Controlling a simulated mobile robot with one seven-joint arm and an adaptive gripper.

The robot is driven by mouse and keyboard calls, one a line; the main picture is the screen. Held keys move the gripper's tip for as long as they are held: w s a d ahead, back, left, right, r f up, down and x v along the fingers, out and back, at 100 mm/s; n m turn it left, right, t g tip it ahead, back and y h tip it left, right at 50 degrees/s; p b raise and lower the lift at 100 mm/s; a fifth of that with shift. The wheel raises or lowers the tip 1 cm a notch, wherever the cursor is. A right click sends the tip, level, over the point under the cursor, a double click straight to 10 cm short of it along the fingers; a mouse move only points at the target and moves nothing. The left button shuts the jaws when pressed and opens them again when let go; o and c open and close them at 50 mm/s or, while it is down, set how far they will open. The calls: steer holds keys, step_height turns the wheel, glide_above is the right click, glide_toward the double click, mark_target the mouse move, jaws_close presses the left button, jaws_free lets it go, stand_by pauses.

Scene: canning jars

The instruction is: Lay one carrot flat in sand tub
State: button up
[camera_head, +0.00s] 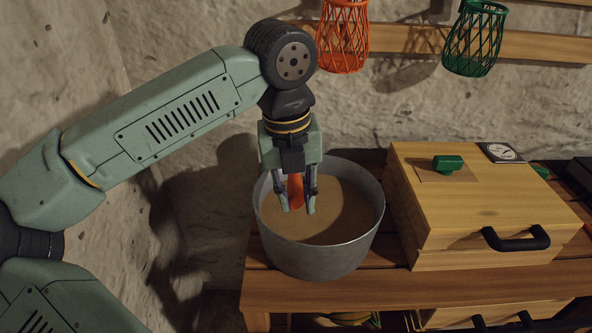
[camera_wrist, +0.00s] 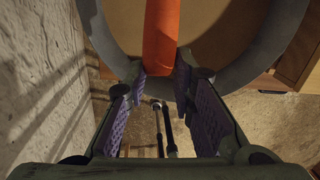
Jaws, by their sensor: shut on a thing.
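My gripper (camera_head: 297,208) is over the left part of the round grey metal sand tub (camera_head: 318,258), pointing down. An orange carrot (camera_head: 295,190) shows between its fingers, which are shut on it. In the wrist view my gripper (camera_wrist: 160,110) has the carrot (camera_wrist: 160,40) at its far side, running up out of the picture. The tub's rim (camera_wrist: 240,70) and brown sand show behind it there. The sand (camera_head: 335,215) fills the tub below the rim. Whether the carrot touches the sand cannot be told.
A wooden box (camera_head: 480,205) with a black handle and green knob stands right of the tub on the slatted wooden table (camera_head: 330,293). An orange basket (camera_head: 343,35) and a green basket (camera_head: 475,40) hang above. A rough wall is close on the left.

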mark_target(297, 236)
steer(key=shift+w+r, duration=0.15)
steer(key=shift+w, duration=0.1)
steer(key=shift+s, duration=0.25)
steer(key=shift+m+b, duration=0.3)
steer(key=shift+b, duration=0.05)
step_height(297, 236, down, 7)
steer(key=b, duration=0.6)
steer(key=shift+b, duration=0.3)
steer(key=shift+f+b, duration=0.4)
steer(key=shift+f, duration=0.1)
steer(key=o, duration=0.9)
steer(key=shift+o, duration=0.2)
steer(key=shift+r, duration=0.1)
